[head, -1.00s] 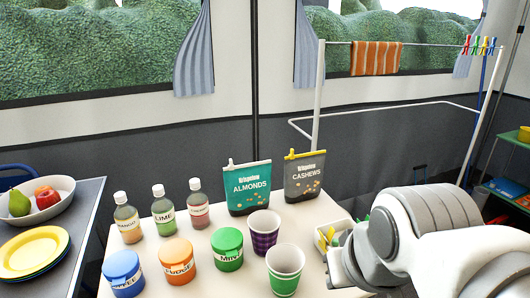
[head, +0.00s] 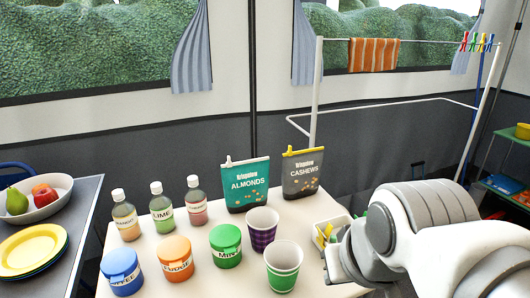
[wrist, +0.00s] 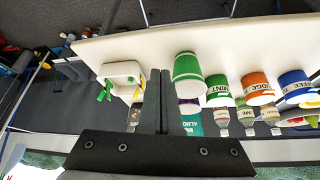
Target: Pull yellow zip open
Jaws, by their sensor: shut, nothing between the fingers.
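The grey cashews pouch (head: 301,176) stands upright at the back of the table. A yellow zip (head: 304,151) runs along its top edge, with a yellow tab at its left end. The teal almonds pouch (head: 247,186) stands to its left, with a white strip along its top. My gripper (wrist: 160,72) shows in the wrist view, shut and empty, its two dark fingers together.
A green-striped cup (head: 283,266) and a purple cup (head: 262,228) stand in front of the pouches. A white bin (head: 336,230) with green and yellow items sits at the table's right. Several bottles (head: 161,208) and lidded jars (head: 176,259) fill the left side.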

